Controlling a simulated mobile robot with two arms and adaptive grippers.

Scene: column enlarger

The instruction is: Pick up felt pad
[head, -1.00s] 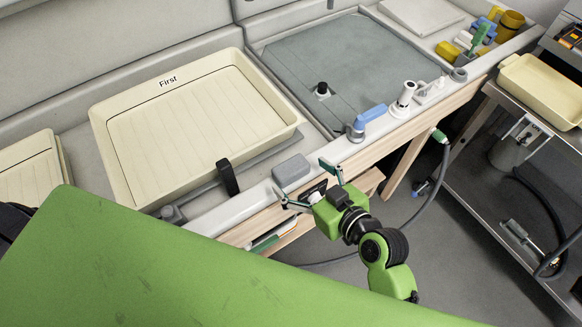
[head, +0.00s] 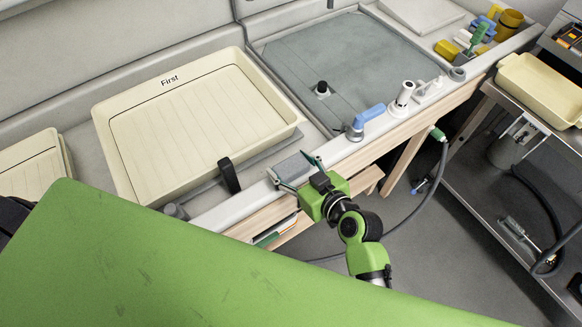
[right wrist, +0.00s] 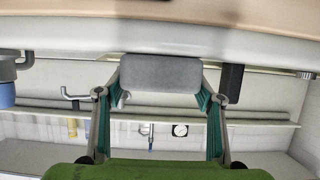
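The felt pad is a small grey block (head: 293,167) at the front edge of the counter, right of the black clip by the tray. My right gripper (head: 290,172) is at the pad, its two fingers spread, one at each end of it. In the right wrist view the pad (right wrist: 160,73) lies across the gap between the fingertips, close to both; firm contact cannot be made out. My left gripper is not in view.
A cream tray marked "First" (head: 168,80) stands behind the pad, with a black clip (head: 228,176) on its near side. A blue-handled tap (head: 368,116) and a white fitting (head: 403,95) stand along the edge to the right. A metal cart (head: 510,190) is at the far right.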

